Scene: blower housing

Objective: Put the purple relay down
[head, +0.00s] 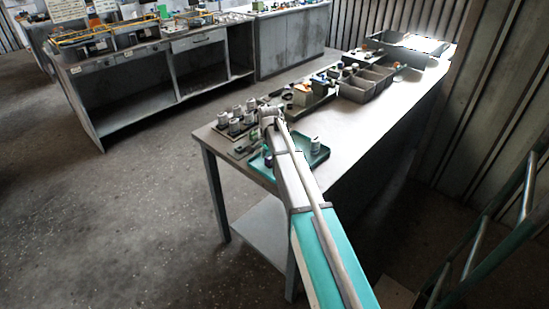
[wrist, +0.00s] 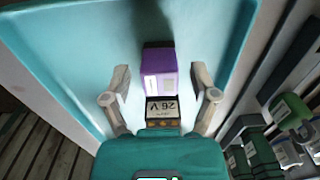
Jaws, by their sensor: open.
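The purple relay (wrist: 159,68) stands on the teal tray (wrist: 85,55) in the wrist view. A label and dark terminal part show on its near side. My gripper (wrist: 161,85) is open, with one finger on each side of the relay and a visible gap to both. In the head view the tray (head: 318,158) lies near the table's front end. My arm covers part of it there, and a small dark purple shape (head: 268,160) beside the arm looks like the relay.
Another relay with a green top (head: 315,146) stands on the tray's right side. A rack of several grey relays (head: 236,122) stands left of my arm. Grey bins (head: 357,89) stand farther back. The table's right side (head: 345,125) is clear.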

